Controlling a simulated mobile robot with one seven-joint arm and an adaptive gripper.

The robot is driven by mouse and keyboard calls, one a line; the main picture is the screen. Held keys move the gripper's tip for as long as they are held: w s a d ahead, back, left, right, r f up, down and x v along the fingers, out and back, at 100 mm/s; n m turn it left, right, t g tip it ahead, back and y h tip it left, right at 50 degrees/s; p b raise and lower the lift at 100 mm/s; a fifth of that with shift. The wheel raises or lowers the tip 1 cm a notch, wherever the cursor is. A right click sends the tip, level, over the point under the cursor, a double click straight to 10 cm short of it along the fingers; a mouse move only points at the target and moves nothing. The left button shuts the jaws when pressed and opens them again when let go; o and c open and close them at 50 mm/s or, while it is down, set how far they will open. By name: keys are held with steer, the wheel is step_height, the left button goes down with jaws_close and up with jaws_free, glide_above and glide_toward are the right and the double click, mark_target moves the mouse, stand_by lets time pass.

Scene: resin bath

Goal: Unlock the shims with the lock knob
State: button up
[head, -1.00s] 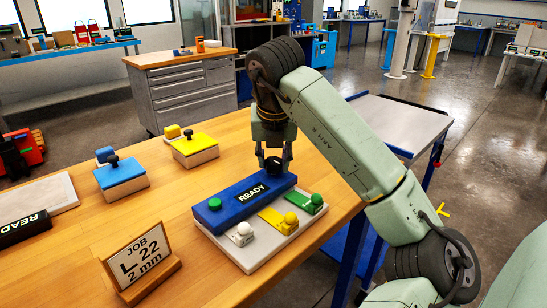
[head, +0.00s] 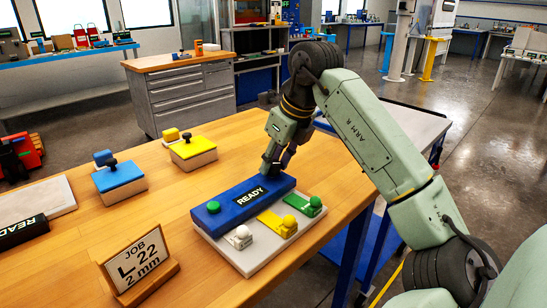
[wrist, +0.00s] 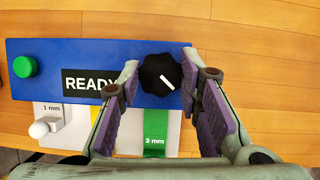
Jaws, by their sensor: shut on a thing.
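The black lock knob (wrist: 160,80), with a white pointer line, sits at the right end of the blue bar (wrist: 45,60). The pointer slants down to the right in the wrist view. My gripper (wrist: 160,82) is shut on the knob, one finger on each side. In the head view my gripper (head: 271,172) hides most of the knob at the far end of the blue bar (head: 222,213). The bar has a READY label and a green button (head: 213,207). White (head: 239,237), yellow (head: 279,224) and green (head: 310,207) shims lie along its front, each with a round knob.
A JOB L 22, 2 mm sign (head: 139,260) stands at the front of the wooden table. A blue block (head: 119,177) and a yellow block (head: 193,152) stand to the left. A grey plate (head: 40,198) lies farther left. Bare table lies behind the bar.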

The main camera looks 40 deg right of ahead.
steer(key=n+y+p, duration=0.1)
steer(key=n, duration=0.1)
steer(key=n+p, duration=0.1)
steer(key=n, duration=0.1)
steer(key=shift+w+d+r+n+y, duration=0.1)
steer(key=shift+r+n+y, duration=0.1)
steer(key=shift+n+y, duration=0.15)
steer(key=shift+f+n+g+y+p, duration=0.1)
steer(key=shift+n+g+y+p, duration=0.35)
steer(key=shift+n, duration=0.45)
steer(key=shift+n+g+y+p, duration=0.25)
steer(key=shift+n+p, duration=0.4)
steer(key=shift+n, duration=0.2)
steer(key=o, duration=1.1)
steer(key=shift+o, duration=0.2)
steer(key=v, duration=1.2)
steer(key=shift+w, duration=0.15)
